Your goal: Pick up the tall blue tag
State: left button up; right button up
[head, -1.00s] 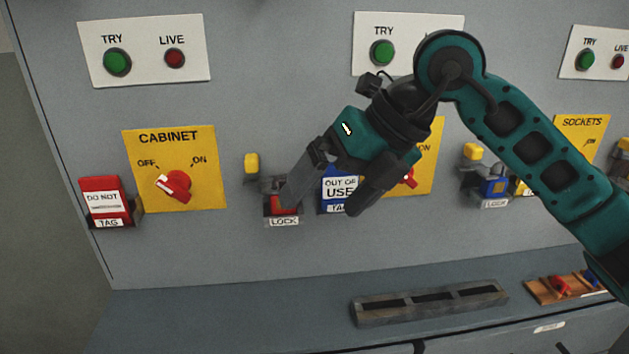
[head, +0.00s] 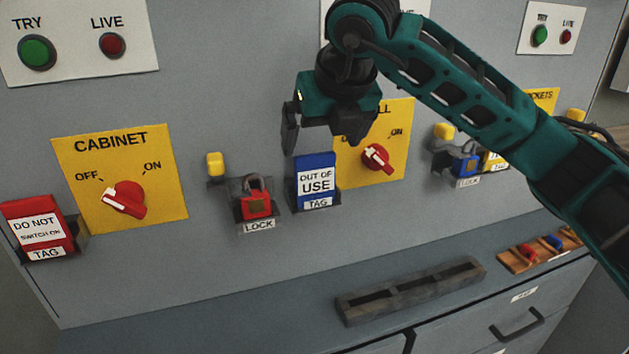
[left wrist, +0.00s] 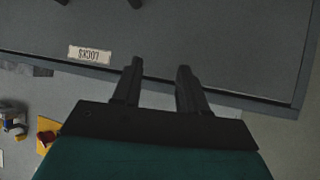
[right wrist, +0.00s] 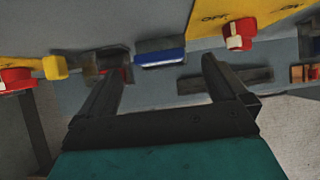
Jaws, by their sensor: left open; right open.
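The tall blue tag (head: 315,165), marked OUT OF USE, stands upright in a grey holder (head: 328,204) on the grey panel. My right gripper (head: 321,148) is open and empty, just above the tag with its fingers pointing down. In the right wrist view the blue tag (right wrist: 160,58) appears between the open fingertips (right wrist: 163,54); no contact shows. My left gripper (left wrist: 159,66) is open and empty, in front of a grey surface with a LOCKS label (left wrist: 90,54). It is outside the head view.
A red padlock (head: 256,203) hangs left of the tag. A red switch (head: 376,158) on a yellow plate is to its right. A yellow knob (head: 215,164) juts out at left. Below are an empty slotted rack (head: 410,290) and a wooden tray (head: 515,262).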

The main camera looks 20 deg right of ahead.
aim_at(316, 155)
jog(key=shift+x, duration=3.05)
jog(key=c, duration=1)
